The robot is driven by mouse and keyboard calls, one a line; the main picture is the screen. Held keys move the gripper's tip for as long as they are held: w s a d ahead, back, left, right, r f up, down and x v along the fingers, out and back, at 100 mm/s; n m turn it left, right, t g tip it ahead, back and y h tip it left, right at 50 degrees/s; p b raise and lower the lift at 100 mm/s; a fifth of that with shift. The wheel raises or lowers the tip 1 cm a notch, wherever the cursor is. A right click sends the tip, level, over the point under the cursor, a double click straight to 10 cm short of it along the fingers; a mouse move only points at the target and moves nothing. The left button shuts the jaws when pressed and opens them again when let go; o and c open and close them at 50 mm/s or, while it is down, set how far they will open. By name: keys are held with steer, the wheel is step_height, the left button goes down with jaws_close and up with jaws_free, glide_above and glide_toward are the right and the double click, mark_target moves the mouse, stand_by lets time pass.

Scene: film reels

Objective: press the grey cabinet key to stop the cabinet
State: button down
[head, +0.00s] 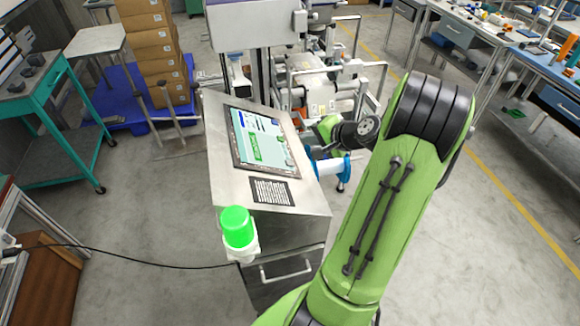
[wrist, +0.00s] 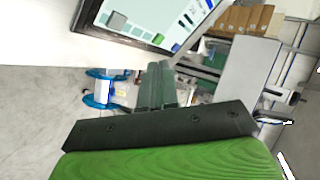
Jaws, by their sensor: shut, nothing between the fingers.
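The cabinet (head: 225,170) is a metal console with a sloping top and a touch screen (head: 282,160). In the head view the screen shows a green key and small dark blue marks; I cannot single out the grey key there. In the wrist view the screen (wrist: 165,27) is at the top, partly cut off. A small grey patch (wrist: 117,20) on it may be the grey key. My gripper (wrist: 156,68) is shut and empty, below the screen in that view and apart from it. In the head view its fingertips are hard to make out beside the screen's right edge.
A lit green lamp (head: 237,226) stands at the cabinet's front left corner. A blue-and-white reel (head: 335,168) is right of the cabinet, and machinery (head: 325,90) stands behind. Stacked cartons (head: 155,45) stand at the back left. Floor left of the cabinet is mostly clear.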

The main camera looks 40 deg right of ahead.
steer(key=a+f+b, duration=0.1)
steer(key=w+f+b, duration=0.1)
steer(key=f, duration=0.1)
steer(key=a+f+b, duration=0.1)
steer(key=f+b, duration=0.1)
steer(key=shift+w+a+f, duration=0.1)
steer(key=shift+w+a, duration=0.1)
steer(key=shift+a, duration=0.1)
steer(key=shift+f, duration=0.1)
stand_by(1.6)
steer(key=shift+w+a+f+b, duration=0.1)
steer(key=shift+a+f+b, duration=0.05)
steer(key=shift+f+b, duration=0.15)
steer(key=shift+w+a+f+b, duration=0.1)
steer(key=shift+a+f+b, duration=0.1)
steer(key=shift+f+b, duration=0.2)
stand_by(0.6)
steer(key=shift+r, duration=0.1)
steer(key=shift+s+d+r+p, duration=0.2)
steer(key=shift+d+r+p, duration=0.15)
steer(key=shift+r+p, duration=0.4)
steer(key=r+p, duration=0.1)
steer(key=d+r+p, duration=0.1)
steer(key=r, duration=0.1)
steer(key=s+d+r+p, duration=0.1)
steer(key=p, duration=0.1)
steer(key=shift+s+d+r, duration=0.1)
steer(key=shift+r, duration=0.1)
